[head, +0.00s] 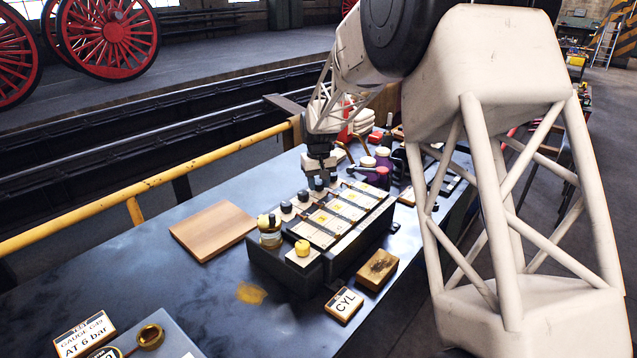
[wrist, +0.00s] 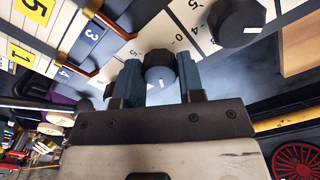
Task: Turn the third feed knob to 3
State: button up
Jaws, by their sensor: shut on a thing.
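The feed box (head: 343,255) is a dark case with a pale sloping top and a row of black feed knobs along its far left edge. My gripper (head: 320,180) reaches down over the far part of that row. In the wrist view my gripper (wrist: 160,80) has one blue-grey finger on each side of a black knob (wrist: 159,62) and is shut on it. A short white mark shows on this knob's near side. Scale digits are printed beside it, partly hidden by the knob and fingers. A neighbouring black knob (wrist: 236,22) with a white mark stands clear on the right.
A wooden board (head: 213,230) lies left of the box. A CYL plate (head: 344,305) and a brown block (head: 377,270) lie in front. The bench at left is mostly clear.

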aim_at(319, 183)
jog(key=shift+m, duration=1.3)
jog(key=o, duration=0.9)
jog(key=shift+r, duration=0.1)
jog(key=shift+r, duration=3.85)
